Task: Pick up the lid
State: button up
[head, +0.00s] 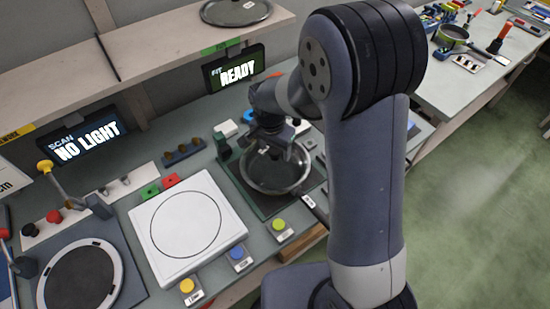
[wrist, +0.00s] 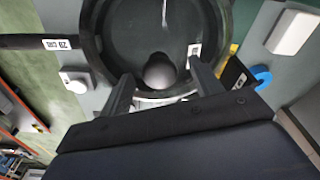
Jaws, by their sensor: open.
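A round lid with a clear rim and a dark knob (wrist: 160,72) fills the top of the wrist view. In the head view the lid (head: 275,185) lies at the fit station, seemingly over a dark pan whose labelled handle (head: 315,208) sticks out toward the front right. The handle also shows at the left of the wrist view (wrist: 35,42). My gripper (wrist: 160,82) is open above the lid, with one finger on each side of the knob. I cannot tell whether the fingers touch it. My gripper partly hides the lid in the head view.
Another lid-like disc (head: 237,12) lies on the shelf (head: 165,40). A white plate with a drawn circle (head: 188,240) and a dark round scan pad (head: 80,280) are to the left. Screens read "READY" (head: 234,70) and "NO LIGHT" (head: 88,142). Small blocks stand close around the station.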

jog(key=shift+f, duration=0.75)
grip_shut()
jog(key=shift+w, duration=0.1)
